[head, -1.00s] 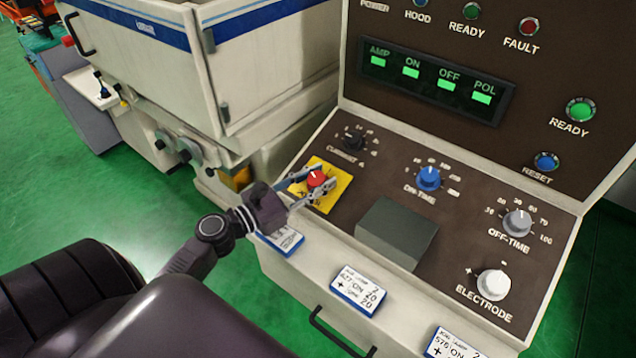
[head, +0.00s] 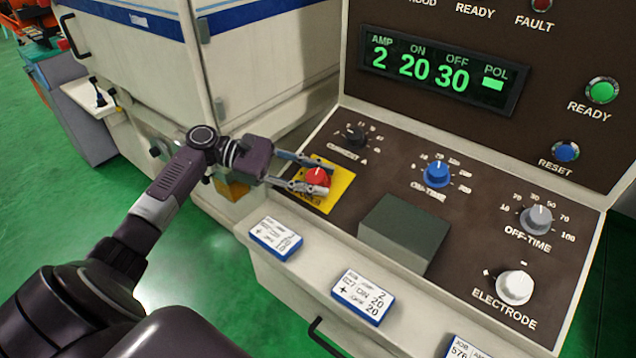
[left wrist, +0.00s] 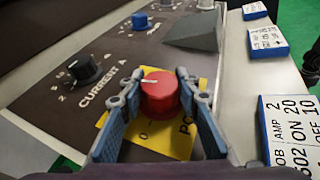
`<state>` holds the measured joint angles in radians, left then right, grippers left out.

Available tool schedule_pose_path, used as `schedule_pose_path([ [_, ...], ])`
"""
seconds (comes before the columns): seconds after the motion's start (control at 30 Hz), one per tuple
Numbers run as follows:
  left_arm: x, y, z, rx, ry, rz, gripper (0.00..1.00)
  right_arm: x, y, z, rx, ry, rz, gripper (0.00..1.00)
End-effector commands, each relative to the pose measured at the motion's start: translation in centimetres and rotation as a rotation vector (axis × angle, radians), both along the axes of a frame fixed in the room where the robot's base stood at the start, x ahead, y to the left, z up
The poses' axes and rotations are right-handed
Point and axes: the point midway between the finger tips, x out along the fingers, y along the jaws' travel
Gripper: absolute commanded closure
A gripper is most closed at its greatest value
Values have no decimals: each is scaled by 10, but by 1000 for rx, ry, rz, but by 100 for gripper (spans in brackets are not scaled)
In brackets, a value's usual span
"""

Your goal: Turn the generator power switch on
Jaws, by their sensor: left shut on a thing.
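The generator power switch is a red round knob (head: 317,177) with a white mark, on a yellow plate (head: 338,187) at the panel's left. In the left wrist view the red knob (left wrist: 160,98) has its mark pointing left in the picture; a "0" shows below it, and the plate's lettering is partly hidden. My left gripper (head: 324,177) is shut on the knob, one finger on each side; its fingers also show in the left wrist view (left wrist: 158,100).
A black current knob (head: 355,134), a blue on-time knob (head: 437,174) and grey off-time knob (head: 536,219) sit nearby. A grey-green block (head: 402,232) stands right of the switch. Job cards (head: 276,238) lie along the front ledge. A large machine cabinet (head: 265,60) stands behind left.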

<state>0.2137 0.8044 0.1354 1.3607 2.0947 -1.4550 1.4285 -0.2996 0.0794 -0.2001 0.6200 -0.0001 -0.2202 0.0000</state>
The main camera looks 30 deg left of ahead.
Motion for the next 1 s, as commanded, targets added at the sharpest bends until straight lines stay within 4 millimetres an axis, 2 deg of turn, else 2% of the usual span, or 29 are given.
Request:
schedule_pose_path([
  [0.4, 1, 1, 2, 69, -10, -191, 94, 0, 0, -11, 0, 0, 0, 60],
  [1.0, 0, 0, 1, 84, -11, -231, 94, 0, 0, -12, 0, 0, 0, 60],
])
